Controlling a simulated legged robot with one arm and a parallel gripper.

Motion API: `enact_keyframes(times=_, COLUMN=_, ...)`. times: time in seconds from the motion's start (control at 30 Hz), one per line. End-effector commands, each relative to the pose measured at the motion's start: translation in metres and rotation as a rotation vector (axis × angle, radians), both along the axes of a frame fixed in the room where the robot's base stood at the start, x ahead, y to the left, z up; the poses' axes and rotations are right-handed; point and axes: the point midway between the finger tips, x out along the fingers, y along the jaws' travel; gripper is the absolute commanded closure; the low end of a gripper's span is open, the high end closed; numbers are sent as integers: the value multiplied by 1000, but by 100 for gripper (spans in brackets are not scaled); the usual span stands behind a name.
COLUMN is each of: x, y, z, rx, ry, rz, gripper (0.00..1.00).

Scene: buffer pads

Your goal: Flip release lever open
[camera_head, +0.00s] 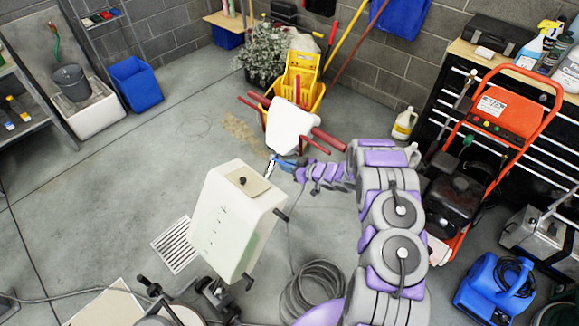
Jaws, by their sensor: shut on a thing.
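A floor machine stands at the centre, with a cream tank (232,220) and a pale handle head (292,127) that has dark red grips. My gripper (277,164) comes in from the right on my purple and grey arm. Its blue fingers are at the handle shaft, just above the tank's upper right corner and below the handle head. They are shut on a small part there, which appears to be the release lever. The lever is mostly hidden by the fingers, and its angle is too small to tell.
A yellow mop bucket (299,80) stands behind the handle head. A coiled grey hose (314,291) lies on the floor right of the tank. An orange-framed machine (497,118) stands at the right. The floor left of the tank is mostly clear, with a drain grate (175,245).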

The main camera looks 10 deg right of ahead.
Motion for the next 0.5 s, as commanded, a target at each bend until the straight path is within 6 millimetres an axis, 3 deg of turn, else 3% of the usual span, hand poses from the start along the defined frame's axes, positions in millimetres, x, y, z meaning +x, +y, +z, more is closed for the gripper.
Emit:
enact_keyframes(times=0.1, x=3, y=2, z=4, rx=3, ry=-9, rz=1, gripper=100)
enact_keyframes(times=0.13, x=3, y=2, z=4, rx=3, ry=-9, rz=1, gripper=81)
enact_keyframes(times=0.37, x=2, y=0, z=2, rx=4, ry=-4, rz=0, gripper=59)
enact_keyframes(times=0.5, x=1, y=-3, z=1, rx=6, ry=-3, rz=-2, gripper=57)
